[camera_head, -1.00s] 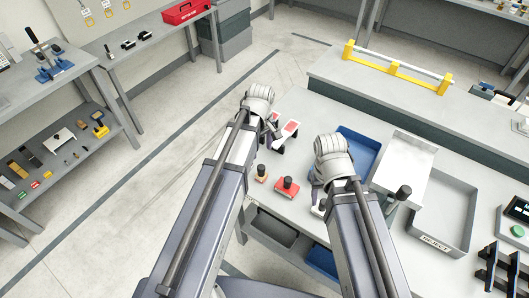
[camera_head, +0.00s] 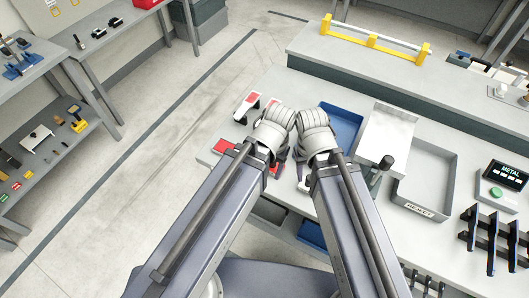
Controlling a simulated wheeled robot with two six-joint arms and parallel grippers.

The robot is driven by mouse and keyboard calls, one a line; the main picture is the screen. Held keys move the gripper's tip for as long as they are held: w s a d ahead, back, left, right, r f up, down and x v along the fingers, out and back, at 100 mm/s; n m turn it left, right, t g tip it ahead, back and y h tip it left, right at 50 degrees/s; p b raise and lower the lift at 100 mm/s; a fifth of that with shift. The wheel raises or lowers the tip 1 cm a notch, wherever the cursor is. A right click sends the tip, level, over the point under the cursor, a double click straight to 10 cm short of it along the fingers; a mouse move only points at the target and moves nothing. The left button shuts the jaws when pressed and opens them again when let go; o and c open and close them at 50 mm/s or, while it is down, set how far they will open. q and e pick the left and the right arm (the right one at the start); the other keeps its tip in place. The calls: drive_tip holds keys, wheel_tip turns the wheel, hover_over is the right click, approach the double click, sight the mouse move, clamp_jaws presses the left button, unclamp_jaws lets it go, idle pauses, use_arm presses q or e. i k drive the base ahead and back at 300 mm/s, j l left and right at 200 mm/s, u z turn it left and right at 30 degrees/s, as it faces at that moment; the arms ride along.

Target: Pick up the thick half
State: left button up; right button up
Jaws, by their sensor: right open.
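I cannot make out the thick half in the head view; it may be hidden behind my wrists. My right gripper (camera_head: 302,186) is open, low over the bench just left of the blue tray. My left gripper (camera_head: 280,172) is beside it, mostly hidden behind its own wrist, so its jaws cannot be read. The two wrists are close together, almost touching in the picture. A red-and-white piece (camera_head: 246,102) stands on the bench beyond my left wrist.
A blue tray (camera_head: 346,122), a pale raised plate (camera_head: 386,135) and a grey reject tray (camera_head: 447,168) lie to the right. A dark knobbed lever (camera_head: 385,163) stands close to my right arm. A METAL display (camera_head: 508,174) and a black rack (camera_head: 492,232) are farther right.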

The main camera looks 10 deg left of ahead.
sight(252, 98)
drive_tip(key=i+j+u, duration=0.1)
drive_tip(key=i+j, duration=0.6)
drive_tip(key=j, duration=0.15)
